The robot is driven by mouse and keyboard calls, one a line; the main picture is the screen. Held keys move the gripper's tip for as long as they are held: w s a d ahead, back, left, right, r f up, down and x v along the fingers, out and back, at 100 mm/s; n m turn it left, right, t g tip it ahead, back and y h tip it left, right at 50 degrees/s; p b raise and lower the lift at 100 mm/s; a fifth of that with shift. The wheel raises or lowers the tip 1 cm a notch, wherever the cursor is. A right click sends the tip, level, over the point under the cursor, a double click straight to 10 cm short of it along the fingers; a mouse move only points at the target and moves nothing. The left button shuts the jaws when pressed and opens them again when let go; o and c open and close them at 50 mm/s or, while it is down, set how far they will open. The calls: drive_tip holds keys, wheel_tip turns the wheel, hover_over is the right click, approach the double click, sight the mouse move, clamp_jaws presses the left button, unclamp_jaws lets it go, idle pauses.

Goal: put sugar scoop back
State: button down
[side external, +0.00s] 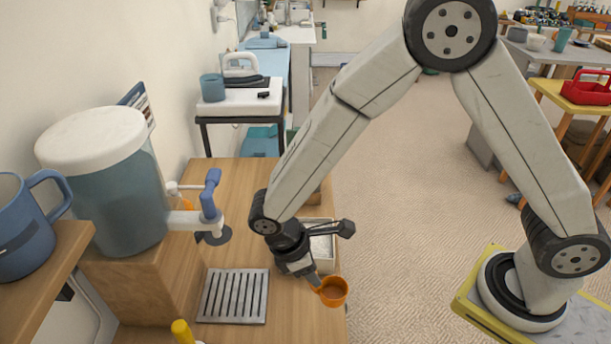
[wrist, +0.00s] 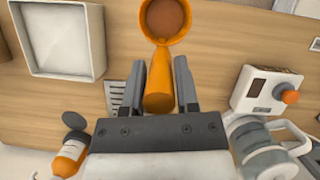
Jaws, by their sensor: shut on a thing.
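The orange sugar scoop (side external: 333,291) has a round cup and a short handle. My gripper (side external: 314,280) is shut on its handle and holds it near the right edge of the wooden counter. In the wrist view the scoop's cup (wrist: 166,20) extends past the fingertips, and its handle lies between the two fingers of my gripper (wrist: 171,70). The cup's inside looks brownish, and I cannot tell if it holds anything. A pale square bin (side external: 325,262) stands behind my gripper, partly hidden by it. It also shows at upper left in the wrist view (wrist: 98,35).
A large blue-grey dispenser (side external: 115,190) with a tap stands at left, with a slotted drip tray (side external: 234,296) in front. A blue mug (side external: 25,230) sits on a ledge. In the wrist view, an orange bottle (wrist: 70,157) and a white box with an orange knob (wrist: 265,90) flank my gripper.

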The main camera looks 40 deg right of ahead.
drive_tip(key=w+a+f, duration=0.2)
drive_tip(key=w+f, duration=0.3)
drive_tip(key=f, duration=0.1)
drive_tip(key=shift+w, duration=0.4)
drive_tip(key=shift+f, duration=0.1)
drive_tip(key=shift+w+a+f, duration=0.1)
drive_tip(key=shift+w+f, duration=0.05)
drive_tip(key=shift+f, duration=0.75)
drive_tip(key=shift+w+a+f, duration=0.1)
drive_tip(key=shift+f, duration=0.75)
drive_tip(key=shift+f, duration=0.15)
drive_tip(key=shift+c, duration=1.8)
unclamp_jaws()
